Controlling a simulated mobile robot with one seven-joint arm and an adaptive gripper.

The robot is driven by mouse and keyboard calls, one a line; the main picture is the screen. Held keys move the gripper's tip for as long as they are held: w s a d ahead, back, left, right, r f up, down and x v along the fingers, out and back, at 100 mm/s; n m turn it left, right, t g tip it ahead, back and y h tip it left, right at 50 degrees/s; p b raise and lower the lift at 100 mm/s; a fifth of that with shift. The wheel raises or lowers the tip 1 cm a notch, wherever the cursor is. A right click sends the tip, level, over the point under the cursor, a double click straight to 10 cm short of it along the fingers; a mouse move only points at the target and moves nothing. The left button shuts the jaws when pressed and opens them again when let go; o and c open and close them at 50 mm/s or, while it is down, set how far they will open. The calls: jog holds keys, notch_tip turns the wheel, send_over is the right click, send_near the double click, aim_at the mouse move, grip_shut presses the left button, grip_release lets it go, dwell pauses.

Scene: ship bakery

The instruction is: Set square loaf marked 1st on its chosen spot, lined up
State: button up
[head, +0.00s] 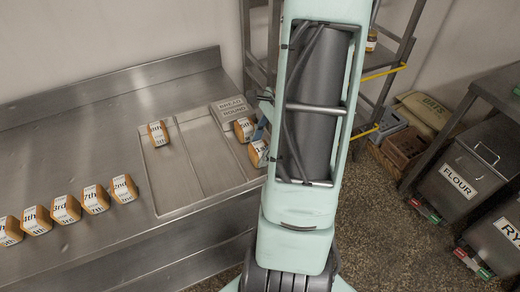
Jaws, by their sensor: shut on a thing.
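The square loaf marked 1st (258,153) shows at the right side of the tray, partly covered by my arm. Only small parts of my gripper (263,119) show beside my arm, just above this loaf; the fingertips are mostly hidden. It is shut on the loaf. I cannot tell whether the loaf touches the tray. The shallow metal tray (178,183) has long lanes split by thin ridges. One labelled loaf (158,133) sits at the back of its left lane. Another labelled loaf (244,130) sits at the back of the right lane, behind the 1st loaf. The middle lane looks empty.
A row of several labelled loaves, including 2nd (123,189) and 3rd (66,209), lies on the steel counter (60,135) left of the tray. A lettered plate (232,108) is at the tray's back. Flour bin (458,178), crate (404,148) and shelf rack stand right.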

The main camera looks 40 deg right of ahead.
jog(key=o, duration=1.2)
jog(key=shift+c, duration=0.2)
jog(key=v, duration=1.2)
jog(key=shift+p, duration=0.35)
jog(key=shift+d, duration=0.15)
